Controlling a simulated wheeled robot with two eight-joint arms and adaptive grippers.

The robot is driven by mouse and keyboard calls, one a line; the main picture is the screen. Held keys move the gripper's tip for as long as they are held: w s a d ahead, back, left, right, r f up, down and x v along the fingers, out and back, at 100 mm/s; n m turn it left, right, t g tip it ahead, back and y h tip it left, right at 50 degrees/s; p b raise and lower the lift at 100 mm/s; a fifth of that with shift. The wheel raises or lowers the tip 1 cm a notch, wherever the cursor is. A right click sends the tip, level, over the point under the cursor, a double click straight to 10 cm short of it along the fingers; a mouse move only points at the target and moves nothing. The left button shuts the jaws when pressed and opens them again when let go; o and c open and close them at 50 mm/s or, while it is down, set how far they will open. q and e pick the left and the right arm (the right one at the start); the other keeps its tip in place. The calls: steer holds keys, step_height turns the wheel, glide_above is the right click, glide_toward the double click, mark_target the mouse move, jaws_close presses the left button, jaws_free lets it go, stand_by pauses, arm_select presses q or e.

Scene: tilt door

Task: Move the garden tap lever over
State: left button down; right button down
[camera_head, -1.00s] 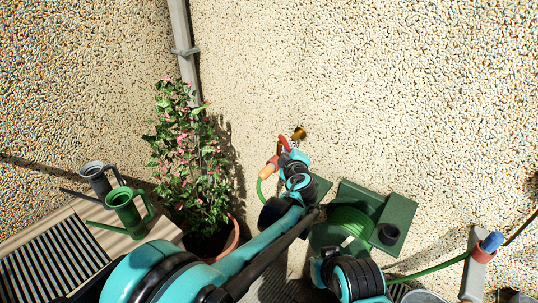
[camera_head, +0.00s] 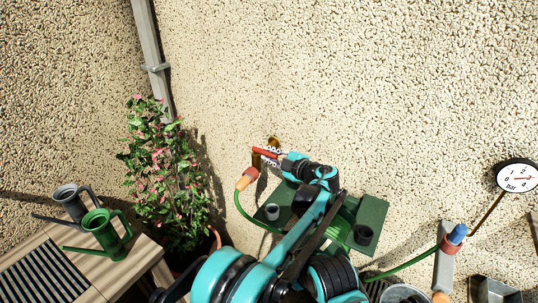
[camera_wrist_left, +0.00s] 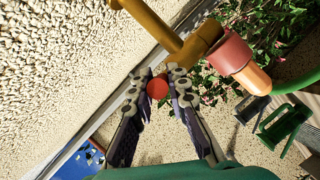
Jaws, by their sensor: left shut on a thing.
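The brass garden tap (camera_head: 256,163) sticks out of the pebbled wall, with an orange hose connector (camera_head: 246,179) and green hose hanging from it. Its red lever (camera_head: 262,151) lies across the top of the tap. My left gripper (camera_head: 275,156) comes in from the right and is shut on the lever. In the left wrist view, the lever's round red end (camera_wrist_left: 158,88) sits between the fingertips (camera_wrist_left: 160,80), and the brass tap (camera_wrist_left: 203,42) is just above and to the right. The fingers partly hide the lever. My right gripper is not in view.
A flowering potted plant (camera_head: 160,180) stands left of the tap. A green can (camera_head: 104,235) and a grey can (camera_head: 72,203) stand on a slatted bench (camera_head: 75,262). A green hose holder (camera_head: 368,214) is behind my arm.

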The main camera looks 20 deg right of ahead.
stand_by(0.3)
arm_select(q)
steer(key=c, duration=1.5)
jaws_free()
steer(key=shift+o, duration=0.2)
